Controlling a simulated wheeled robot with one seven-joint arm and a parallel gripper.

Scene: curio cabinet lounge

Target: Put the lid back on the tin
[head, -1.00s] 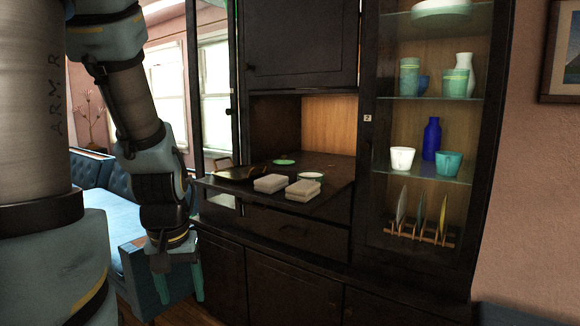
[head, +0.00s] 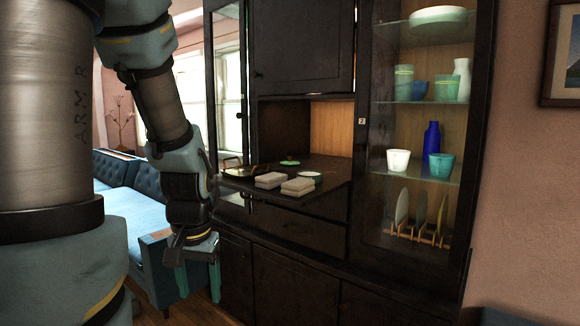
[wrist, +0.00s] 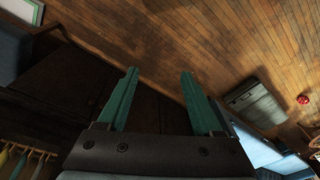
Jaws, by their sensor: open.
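My gripper (head: 198,280) hangs open and empty, pointing down, in front of the cabinet's lower left side. In the wrist view its two green fingers (wrist: 160,73) are apart with nothing between them. On the cabinet's fold-down shelf (head: 328,193) lie a small green disc (head: 290,162) and a pale round piece (head: 310,174). Either may be the tin or its lid; they are too small to tell. The gripper is left of and below both, well apart from them.
Glass shelves at right hold cups, a blue bottle (head: 432,142) and plates in a rack (head: 415,236). A blue sofa (head: 140,205) stands at left. The wrist view shows wooden floor (wrist: 225,40).

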